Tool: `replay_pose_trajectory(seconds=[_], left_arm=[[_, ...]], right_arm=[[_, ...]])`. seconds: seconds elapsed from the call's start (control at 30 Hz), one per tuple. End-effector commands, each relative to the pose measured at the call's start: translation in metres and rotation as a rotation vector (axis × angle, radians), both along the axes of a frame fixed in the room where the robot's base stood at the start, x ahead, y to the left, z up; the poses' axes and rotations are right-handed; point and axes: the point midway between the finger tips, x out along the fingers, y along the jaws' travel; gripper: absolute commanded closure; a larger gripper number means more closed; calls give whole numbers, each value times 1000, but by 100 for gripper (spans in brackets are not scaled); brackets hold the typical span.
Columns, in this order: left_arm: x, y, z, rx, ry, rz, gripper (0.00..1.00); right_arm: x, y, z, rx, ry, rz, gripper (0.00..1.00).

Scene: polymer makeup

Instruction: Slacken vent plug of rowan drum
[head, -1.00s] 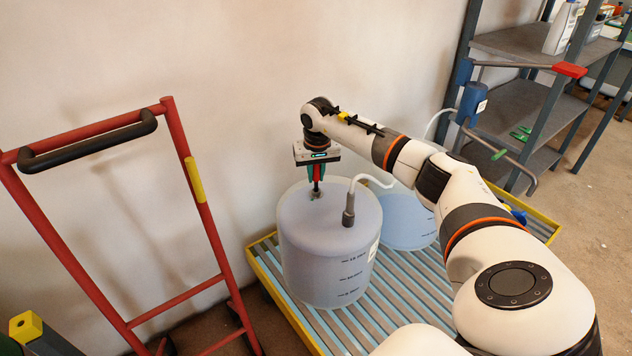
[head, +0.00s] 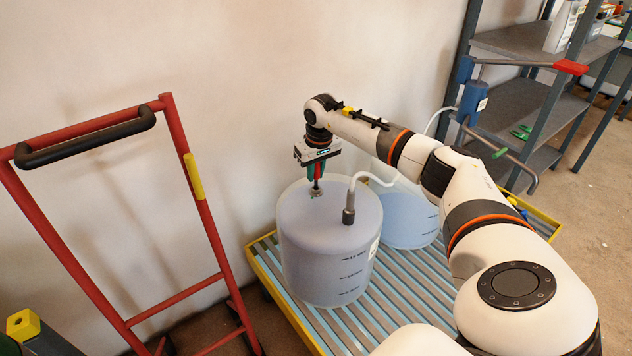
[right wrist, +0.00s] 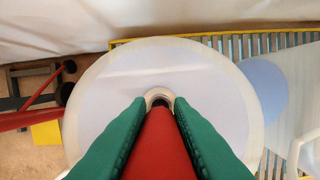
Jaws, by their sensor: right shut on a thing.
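A translucent drum (head: 328,250) with pale lilac contents and dark level marks stands upright on a slatted pallet. Its label is too small to read. A small vent plug (head: 316,194) sits on its top, left of the dark fitting of a hose. My right gripper (head: 315,175) is above the plug, pointing down. Its green fingers are shut on a red-handled tool (right wrist: 160,145), whose lower end is at the plug. The plug's ring shows in the right wrist view (right wrist: 159,96), partly hidden by the tool. My left gripper is not in view.
A dark hose fitting (head: 349,207) with a white hose stands on the drum top, right of the plug. A second drum (head: 408,220) with bluish contents is behind. A red hand truck (head: 188,200) stands left, a grey shelf (head: 520,100) right. The wall is close behind.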

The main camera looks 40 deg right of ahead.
Motion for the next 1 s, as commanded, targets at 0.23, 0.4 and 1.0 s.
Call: replay_pose_trajectory(seconds=[0.23,0.4,1.0], left_arm=[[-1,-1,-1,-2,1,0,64],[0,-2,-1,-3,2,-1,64],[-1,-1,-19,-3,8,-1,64]], right_arm=[[-1,1,-2,0,6,0,100],[-1,1,-2,0,5,-1,59],[-5,1,42,0,-3,-2,55]])
